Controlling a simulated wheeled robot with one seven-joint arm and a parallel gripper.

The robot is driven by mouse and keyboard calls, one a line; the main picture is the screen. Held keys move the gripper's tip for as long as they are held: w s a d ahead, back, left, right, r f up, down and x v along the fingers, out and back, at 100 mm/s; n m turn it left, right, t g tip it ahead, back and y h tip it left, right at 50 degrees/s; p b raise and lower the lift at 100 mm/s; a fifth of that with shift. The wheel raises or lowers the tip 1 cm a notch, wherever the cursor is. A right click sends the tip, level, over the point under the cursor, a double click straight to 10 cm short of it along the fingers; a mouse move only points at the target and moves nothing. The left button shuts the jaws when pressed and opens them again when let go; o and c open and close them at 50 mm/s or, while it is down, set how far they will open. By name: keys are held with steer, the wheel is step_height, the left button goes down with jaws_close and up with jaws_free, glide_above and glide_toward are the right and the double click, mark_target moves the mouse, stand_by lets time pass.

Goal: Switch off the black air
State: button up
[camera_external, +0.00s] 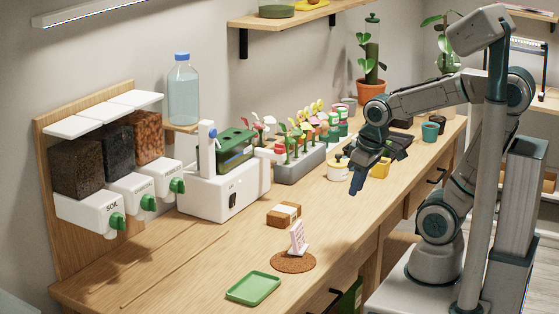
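My gripper (365,178) hangs above the middle of the wooden bench, at the end of my arm, which reaches in from the right. Its dark fingers point down, and whether they are apart or together is unclear. I cannot pick out a black air device with certainty. A dark, flat object (401,140) shows just behind my gripper, partly hidden by it. A white machine (213,196) with a green-lidded top stands left of my gripper, against the wall. It has a small dark mark on its front that may be a switch.
A tray of colourful flowers (300,166) and a white-and-yellow pot (338,170) stand near my gripper. Soil dispensers (90,212) line the left wall. A brown box (284,214), a cork mat (281,264) with a pink card, and a green tray (254,288) lie in front. Bare wood surrounds them.

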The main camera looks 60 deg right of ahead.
steer(key=shift+w+d, duration=0.1)
jaws_close()
steer(key=w+d+f+n+y+p, duration=0.15)
steer(key=w+f+n+p, duration=0.4)
steer(key=w+n, duration=0.75)
steer(key=w+d+r+n+t+y, duration=0.2)
steer(key=w+r+n+t+y, duration=0.1)
steer(key=w, duration=0.8)
steer(key=shift+r+n, duration=0.2)
steer(key=shift+n, duration=0.1)
steer(key=shift+y, duration=0.25)
